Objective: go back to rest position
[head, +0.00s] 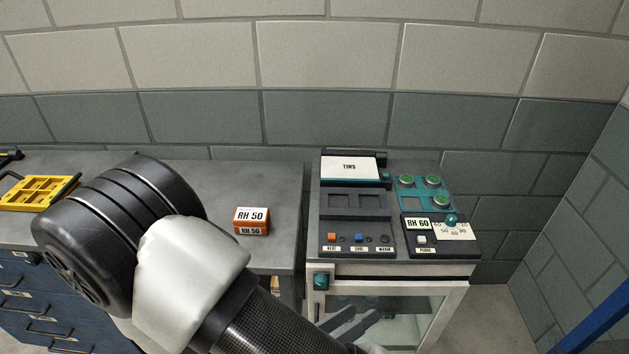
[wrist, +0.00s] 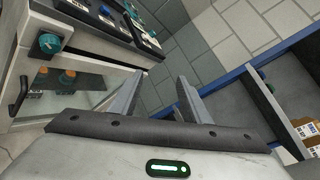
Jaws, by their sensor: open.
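My gripper (head: 362,316) is in front of the glass lower part of the white cabinet (head: 456,290), low at the bottom of the head view. In the wrist view its two grey fingers (wrist: 160,92) stand apart with nothing between them, so it is open and empty. My arm crosses the lower left of the head view and hides part of the bench and drawers. The cabinet's teal knob (head: 321,281) is just above and left of the fingers; it also shows in the wrist view (wrist: 48,43).
The grey bench (head: 285,190) carries an orange RH 50 block (head: 251,221) and a yellow tray (head: 36,192). A control panel (head: 357,228) with a TINS sign tops the cabinet. A blue-edged shelf (wrist: 240,72) with boxes (wrist: 303,130) stands at right in the wrist view.

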